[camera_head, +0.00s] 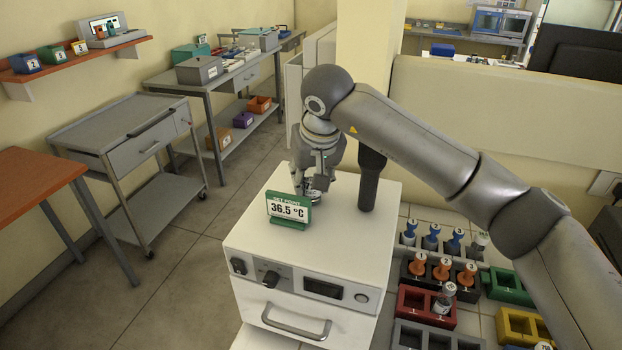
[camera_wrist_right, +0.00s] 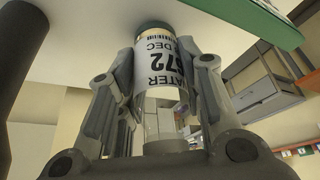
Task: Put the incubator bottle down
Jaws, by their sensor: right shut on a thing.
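A small clear bottle (camera_wrist_right: 160,70) with a white printed label is between the fingers of my right gripper (camera_wrist_right: 160,92). In the head view the bottle (camera_head: 313,195) is mostly hidden behind the sign and my gripper (camera_head: 316,182), which points down over the white incubator top (camera_head: 345,235). The gripper is shut on the bottle. The bottle's far end is at or very close to the white top; I cannot tell if it touches. My left gripper is not in view.
A green set-point sign (camera_head: 289,210) reading 36.5 °C stands just in front of the bottle. A dark upright post (camera_head: 372,180) stands to the right. Racks with bottles (camera_head: 430,270) lie right of the incubator. Its front top is clear.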

